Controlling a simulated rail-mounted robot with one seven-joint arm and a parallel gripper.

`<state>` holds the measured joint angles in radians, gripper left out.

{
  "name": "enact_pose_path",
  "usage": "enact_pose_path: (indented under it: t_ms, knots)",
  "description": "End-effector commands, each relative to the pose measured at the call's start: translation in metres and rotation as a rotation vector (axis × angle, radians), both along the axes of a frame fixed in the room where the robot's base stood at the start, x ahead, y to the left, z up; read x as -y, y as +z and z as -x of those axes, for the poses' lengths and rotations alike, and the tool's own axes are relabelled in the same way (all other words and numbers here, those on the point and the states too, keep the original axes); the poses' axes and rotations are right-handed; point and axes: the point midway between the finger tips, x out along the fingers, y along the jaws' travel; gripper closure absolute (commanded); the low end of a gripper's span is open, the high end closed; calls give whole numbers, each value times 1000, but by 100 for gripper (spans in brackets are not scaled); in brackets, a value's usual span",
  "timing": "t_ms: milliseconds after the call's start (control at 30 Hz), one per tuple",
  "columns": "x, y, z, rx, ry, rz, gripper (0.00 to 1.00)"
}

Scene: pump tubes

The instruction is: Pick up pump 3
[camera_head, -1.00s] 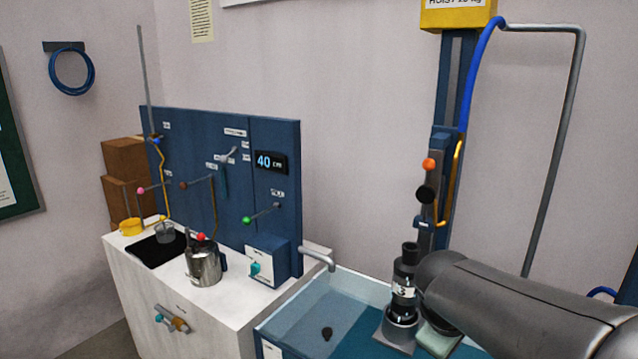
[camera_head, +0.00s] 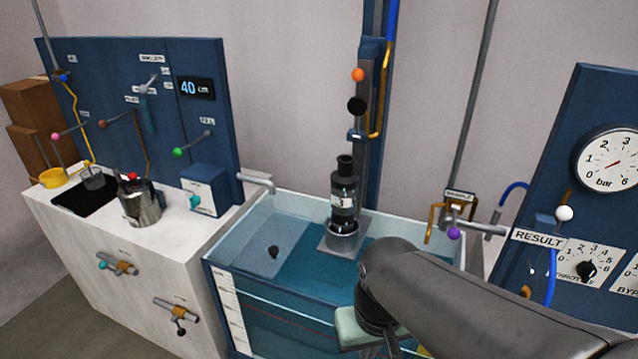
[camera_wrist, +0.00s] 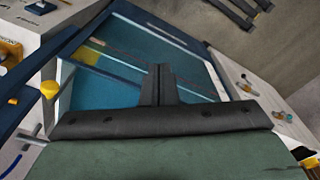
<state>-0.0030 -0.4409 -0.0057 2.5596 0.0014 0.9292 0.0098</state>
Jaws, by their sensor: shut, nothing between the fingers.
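Pump 3 is most likely the dark upright cylinder (camera_head: 344,198) with a white label, standing in a grey round holder (camera_head: 342,238) inside the water tank in the head view. Its label is too small to read surely now. My gripper shows in the wrist view (camera_wrist: 160,82) with its two dark fingers together and nothing between them, over the tank. In the head view my arm's end is in front of the pump and to its lower right, apart from it; the fingertips are hidden there. The pump is not seen in the wrist view.
The tank (camera_head: 232,262) has raised walls, with a small dark object (camera_head: 273,252) inside at left. A blue rail column (camera_head: 372,95) with a hook stands behind the pump. A bent spout (camera_head: 258,183) reaches over the left wall. A gauge panel (camera_head: 558,150) stands at right.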

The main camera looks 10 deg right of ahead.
Motion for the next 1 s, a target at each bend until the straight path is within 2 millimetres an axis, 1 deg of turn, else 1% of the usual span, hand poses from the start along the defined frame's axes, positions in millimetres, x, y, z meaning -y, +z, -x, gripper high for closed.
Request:
enact_pose_path:
  t_ms: [333,367,400,467,500,567,600,867,967,1000]
  knots:
    - [0,0,0,0,1,0,100]
    - [0,0,0,0,1,0,97]
    - [0,0,0,0,1,0,86]
    - [0,0,0,0,1,0,69]
    - [0,0,0,0,1,0,58]
    - [0,0,0,0,1,0,42]
    - [0,0,0,0,1,0,37]
    - [0,1,-2,1,6,2,37]
    - [2,14,-17,2,63,14,37]
    - [4,23,-29,2,109,24,37]
